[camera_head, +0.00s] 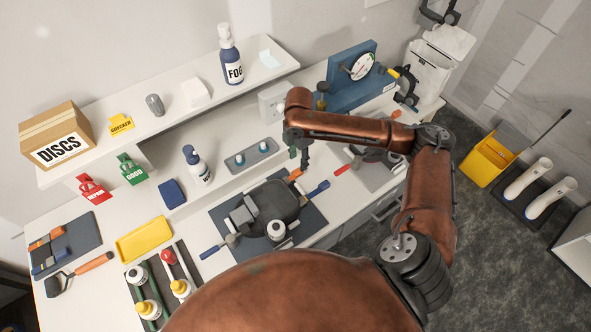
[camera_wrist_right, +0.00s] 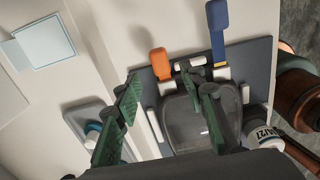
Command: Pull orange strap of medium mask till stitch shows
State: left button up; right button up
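The dark mask (camera_head: 284,199) lies on a dark mat (camera_head: 313,222) in the middle of the bench. Its orange strap (camera_head: 296,174) points up from its far edge; a blue strap (camera_head: 319,188) sticks out to its right. In the wrist view the orange strap (camera_wrist_right: 160,63) and blue strap (camera_wrist_right: 217,30) lie beyond the mask (camera_wrist_right: 190,125). My right gripper (camera_head: 303,158) is above the mat's far side, near the orange strap. In the wrist view my right gripper (camera_wrist_right: 168,90) has its green-padded fingers apart, with nothing between them. My left gripper is out of view.
A grey tray (camera_head: 238,164) with blue-and-white pieces lies behind the mat. A blue stand with a gauge (camera_head: 361,67) is at the back right.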

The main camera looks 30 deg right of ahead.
aim_at(298, 171)
jog(key=f, duration=0.6)
jog(key=shift+a, duration=0.2)
jog(key=shift+d+f, duration=0.1)
jog(key=shift+f, duration=0.5)
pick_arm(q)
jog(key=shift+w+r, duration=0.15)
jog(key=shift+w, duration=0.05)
pick_arm(e)
jog(key=shift+c, duration=0.5)
grip_shut()
